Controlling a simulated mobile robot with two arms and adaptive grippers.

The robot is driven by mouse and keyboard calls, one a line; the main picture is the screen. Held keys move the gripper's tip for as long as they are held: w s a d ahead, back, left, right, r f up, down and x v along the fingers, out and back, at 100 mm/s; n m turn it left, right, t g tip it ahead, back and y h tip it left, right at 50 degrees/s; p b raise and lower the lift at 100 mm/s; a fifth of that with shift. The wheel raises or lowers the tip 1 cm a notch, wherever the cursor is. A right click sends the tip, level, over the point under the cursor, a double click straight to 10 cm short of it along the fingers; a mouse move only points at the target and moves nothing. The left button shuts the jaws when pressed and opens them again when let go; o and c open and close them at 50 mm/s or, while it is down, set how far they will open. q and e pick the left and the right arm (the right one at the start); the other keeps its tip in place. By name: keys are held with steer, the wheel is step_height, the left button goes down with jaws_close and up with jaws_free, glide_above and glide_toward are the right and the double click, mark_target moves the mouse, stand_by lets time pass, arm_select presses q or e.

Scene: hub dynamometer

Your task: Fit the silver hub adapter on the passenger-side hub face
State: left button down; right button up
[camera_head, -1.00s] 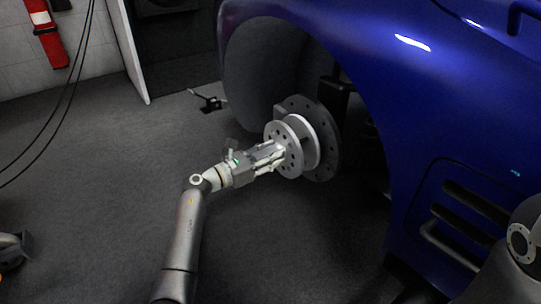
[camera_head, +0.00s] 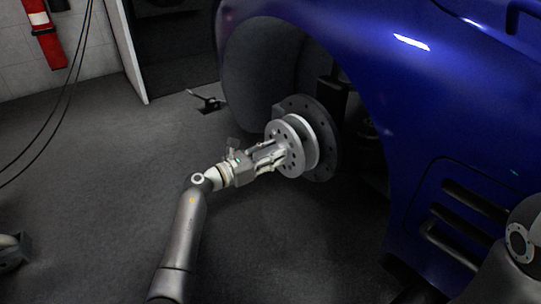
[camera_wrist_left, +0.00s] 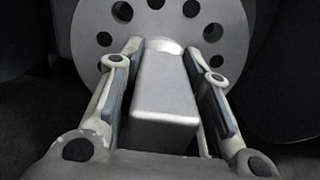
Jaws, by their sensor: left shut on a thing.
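The silver hub adapter (camera_head: 293,142) is a spool of two flanges with a ring of holes in its near flange. It stands in front of the darker hub face (camera_head: 324,168) in the blue car's wheel arch. Its far flange is close to the hub face; I cannot tell whether they touch. My left gripper (camera_head: 278,152) is shut on the adapter's central grip block. The left wrist view shows the adapter flange (camera_wrist_left: 235,52) ahead and the fingers (camera_wrist_left: 165,85) on both sides of the block. My right gripper is not in view.
The blue car body (camera_head: 440,90) fills the right side, with its fender above the hub. A dark bracket (camera_head: 331,97) stands behind the hub face. Grey floor (camera_head: 100,200) is open to the left. A small stand (camera_head: 207,101) lies on the floor behind.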

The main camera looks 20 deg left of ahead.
mark_target(256, 161)
arm_select(q)
steer(key=shift+r+b+x, duration=0.15)
steer(key=shift+b+x, duration=0.25)
steer(key=shift+x, duration=0.6)
steer(key=shift+r+b+x, duration=0.1)
steer(key=shift+b+x, duration=0.25)
steer(key=shift+x, duration=0.65)
steer(key=c, duration=1)
jaws_free()
steer(key=shift+o, duration=0.2)
steer(key=shift+f, duration=0.35)
steer(key=shift+s, duration=0.15)
steer(key=v, duration=1.1)
steer(key=shift+s+a+r, duration=0.25)
steer(key=shift+s+a, duration=0.05)
